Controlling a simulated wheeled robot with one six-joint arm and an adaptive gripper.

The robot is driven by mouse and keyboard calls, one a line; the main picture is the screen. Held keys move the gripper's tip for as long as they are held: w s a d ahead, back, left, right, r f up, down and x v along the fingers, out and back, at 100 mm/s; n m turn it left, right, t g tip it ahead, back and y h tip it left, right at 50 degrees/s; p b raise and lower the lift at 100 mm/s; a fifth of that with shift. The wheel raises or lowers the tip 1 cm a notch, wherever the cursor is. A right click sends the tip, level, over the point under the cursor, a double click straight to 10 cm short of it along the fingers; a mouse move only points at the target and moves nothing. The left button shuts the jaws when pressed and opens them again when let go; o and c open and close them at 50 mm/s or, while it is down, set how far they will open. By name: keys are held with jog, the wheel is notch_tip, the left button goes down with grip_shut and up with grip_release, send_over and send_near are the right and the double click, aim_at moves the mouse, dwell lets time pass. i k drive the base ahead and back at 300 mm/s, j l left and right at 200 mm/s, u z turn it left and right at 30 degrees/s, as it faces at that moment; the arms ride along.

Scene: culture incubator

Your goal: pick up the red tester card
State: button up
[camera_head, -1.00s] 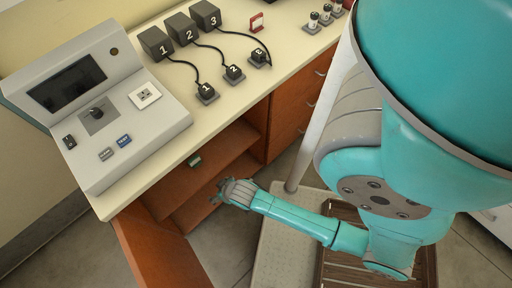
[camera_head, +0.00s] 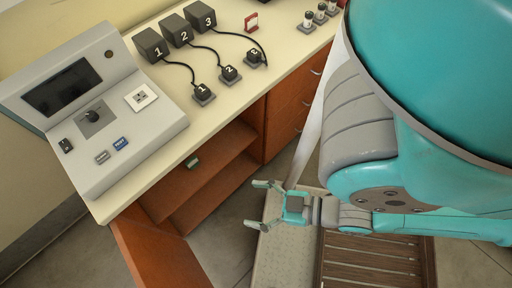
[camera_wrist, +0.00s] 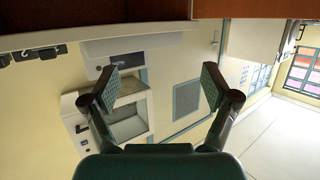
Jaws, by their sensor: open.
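A small red card-like item (camera_head: 251,22) with a pale centre stands upright on the far part of the cream counter in the head view. It fits the red tester card, but it is too small to read. My gripper (camera_head: 257,205) is open and empty, below counter height in front of the open cabinet, well apart from the card. Its fingers point left. In the wrist view my gripper (camera_wrist: 160,88) shows two spread pads with nothing between them. The card cannot be made out there.
The counter (camera_head: 150,168) holds a grey console (camera_head: 105,120), numbered dark boxes (camera_head: 178,31) with cables to small plugs, and several vials (camera_head: 308,20). An open wooden cabinet (camera_head: 205,180) lies below.

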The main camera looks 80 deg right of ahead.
aim_at(251, 23)
jog(key=z, duration=1.65)
